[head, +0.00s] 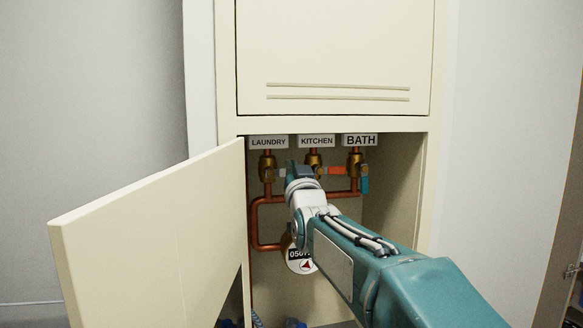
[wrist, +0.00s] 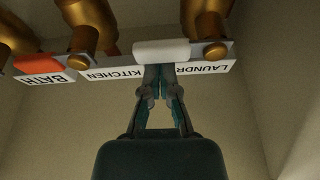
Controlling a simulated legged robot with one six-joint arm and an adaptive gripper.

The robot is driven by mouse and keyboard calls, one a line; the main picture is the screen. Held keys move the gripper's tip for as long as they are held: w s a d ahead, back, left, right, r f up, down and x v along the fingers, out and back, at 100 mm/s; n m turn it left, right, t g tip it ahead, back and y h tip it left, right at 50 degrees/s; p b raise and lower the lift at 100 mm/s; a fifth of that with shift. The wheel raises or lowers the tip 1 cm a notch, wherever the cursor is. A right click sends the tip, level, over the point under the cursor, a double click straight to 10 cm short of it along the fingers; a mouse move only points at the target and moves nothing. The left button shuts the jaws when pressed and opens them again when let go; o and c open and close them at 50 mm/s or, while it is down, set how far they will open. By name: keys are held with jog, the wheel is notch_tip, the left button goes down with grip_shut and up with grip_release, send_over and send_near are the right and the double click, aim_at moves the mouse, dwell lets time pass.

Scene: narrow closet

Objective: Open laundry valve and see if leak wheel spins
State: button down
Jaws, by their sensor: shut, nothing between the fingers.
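The laundry valve (head: 267,168) is brass, under the LAUNDRY label at the left of the open cabinet. In the wrist view, upside down, the laundry valve (wrist: 204,25) has a white lever handle (wrist: 160,51) lying crosswise toward the kitchen valve. My gripper (wrist: 164,72) is shut and empty, its tips right at the white handle; I cannot tell whether they touch it. The meter (head: 299,256) shows the leak wheel (head: 306,265), a red triangle on a white dial, partly covered by my arm.
The kitchen valve (head: 313,158) has a red-orange handle (head: 337,171) lying crosswise. The bath valve (head: 355,162) has a blue handle (head: 365,180) hanging down. The cabinet door (head: 150,235) stands open at left. Copper pipes (head: 254,225) run below the valves.

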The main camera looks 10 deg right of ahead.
jog(key=shift+f+m+h, duration=0.25)
jog(key=shift+m+h, duration=0.15)
jog(key=shift+m, duration=0.4)
jog(key=shift+a+f+m+g+h, duration=0.1)
jog(key=shift+f+m+g+h, duration=0.4)
jog(key=shift+m, duration=1.15)
jog(key=shift+a+f+m+g+h, duration=0.1)
jog(key=shift+f+m+h, duration=0.7)
jog(key=shift+m, duration=0.9)
jog(key=shift+a+f+m+g+h, duration=0.1)
jog(key=shift+f+m+g+h, duration=0.4)
jog(key=shift+m, duration=1.15)
jog(key=shift+f, duration=0.35)
jog(key=shift+r, duration=0.1)
